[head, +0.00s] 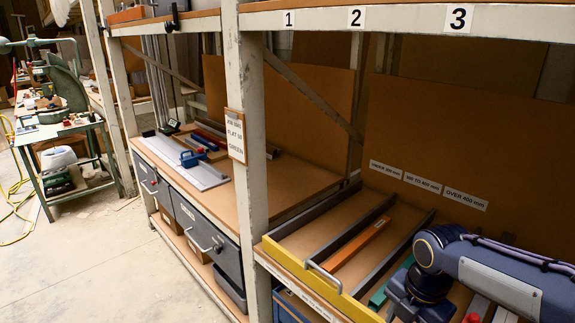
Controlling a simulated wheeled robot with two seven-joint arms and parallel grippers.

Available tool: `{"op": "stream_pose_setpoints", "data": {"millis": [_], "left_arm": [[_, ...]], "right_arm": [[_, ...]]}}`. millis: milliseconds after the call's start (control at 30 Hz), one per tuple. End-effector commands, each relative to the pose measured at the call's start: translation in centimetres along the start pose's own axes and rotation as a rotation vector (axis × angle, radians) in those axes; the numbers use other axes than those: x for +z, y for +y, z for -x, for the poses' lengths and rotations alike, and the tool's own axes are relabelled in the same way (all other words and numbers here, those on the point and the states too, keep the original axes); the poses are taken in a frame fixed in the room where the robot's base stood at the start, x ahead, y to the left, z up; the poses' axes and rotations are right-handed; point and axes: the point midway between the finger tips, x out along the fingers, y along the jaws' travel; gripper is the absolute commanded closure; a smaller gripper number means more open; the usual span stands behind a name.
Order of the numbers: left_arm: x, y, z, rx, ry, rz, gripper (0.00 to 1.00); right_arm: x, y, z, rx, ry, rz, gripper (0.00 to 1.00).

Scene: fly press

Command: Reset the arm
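A green fly press (68,88) stands on a bench at the far left of the head view. A light green horizontal arm (30,43) reaches left from its top, with a rounded end near the left picture edge. My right arm comes in from the right, over the drawer-like tray at lower right. Its joint and a dark blue link below it show, but no fingertips can be seen. My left arm and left gripper are out of the picture.
A rack post (245,130) stands mid-picture, with a shelf (290,180) behind it. A yellow-fronted tray (318,279) holds an orange bar (358,245) and dark dividers. Blue-handled tool (192,158) lies on the left shelf. Concrete floor (95,260) is clear at left.

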Motion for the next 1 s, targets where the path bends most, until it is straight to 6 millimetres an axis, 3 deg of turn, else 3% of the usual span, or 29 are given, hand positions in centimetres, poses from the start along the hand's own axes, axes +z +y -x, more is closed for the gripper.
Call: {"op": "stream_pose_setpoints", "data": {"millis": [200, 400, 500, 700, 1000], "left_arm": [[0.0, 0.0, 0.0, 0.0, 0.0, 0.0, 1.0], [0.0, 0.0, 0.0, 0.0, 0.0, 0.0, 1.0], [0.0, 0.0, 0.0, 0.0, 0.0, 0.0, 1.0], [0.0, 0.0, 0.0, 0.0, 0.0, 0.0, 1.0], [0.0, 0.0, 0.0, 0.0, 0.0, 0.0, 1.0]], "right_arm": [[-4.0, -4.7, 2.3, 0.165, 0.071, -0.821, 0.5], [-7.7, -7.8, 2.5, 0.272, 0.283, -1.569, 0.5], [-9.2, -8.7, 2.3, 0.288, 0.411, -1.862, 0.5], [-10.8, -9.4, 1.9, 0.271, 0.581, -2.181, 0.5], [-11.0, -9.5, 1.8, 0.266, 0.602, -2.218, 0.5]]}}
